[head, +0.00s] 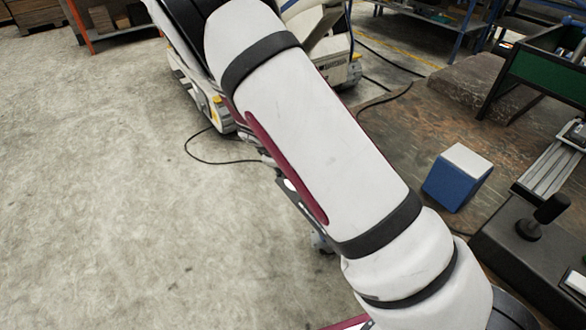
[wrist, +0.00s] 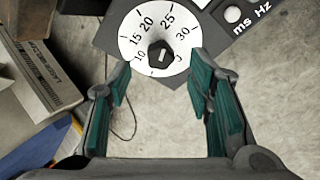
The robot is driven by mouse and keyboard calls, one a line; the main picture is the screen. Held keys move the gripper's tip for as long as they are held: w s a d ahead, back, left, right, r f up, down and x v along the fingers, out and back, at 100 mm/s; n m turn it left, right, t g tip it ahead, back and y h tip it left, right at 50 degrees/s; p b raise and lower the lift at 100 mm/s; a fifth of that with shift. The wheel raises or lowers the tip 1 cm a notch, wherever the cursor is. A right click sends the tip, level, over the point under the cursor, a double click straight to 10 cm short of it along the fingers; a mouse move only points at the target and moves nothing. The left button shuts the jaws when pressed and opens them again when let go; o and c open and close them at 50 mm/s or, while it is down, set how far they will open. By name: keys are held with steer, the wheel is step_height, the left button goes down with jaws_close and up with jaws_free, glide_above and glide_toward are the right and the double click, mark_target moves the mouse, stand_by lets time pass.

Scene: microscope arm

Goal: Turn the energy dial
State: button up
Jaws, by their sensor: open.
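In the wrist view, the energy dial is a black knob (wrist: 160,54) with a white pointer line, on a round white scale plate (wrist: 147,22) marked 10, 15, 20, 25, 30. The dial sits at the top middle on a dark panel (wrist: 103,40). My gripper (wrist: 158,84) is open, with teal-padded fingers on both sides, just below and around the lower edge of the scale plate in the picture. Nothing is between the fingers. In the head view neither the dial nor my gripper shows; my white arm fills the middle.
Next to the dial are a round button (wrist: 233,14) and the label "ms Hz". A grey box (wrist: 40,80) stands at the left in the wrist view. In the head view, a blue and white box (head: 458,177) and a black joystick (head: 541,217) are at right. Open floor (head: 110,200) lies left.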

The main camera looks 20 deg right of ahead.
steer(key=v, duration=0.7)
steer(key=shift+r, duration=0.15)
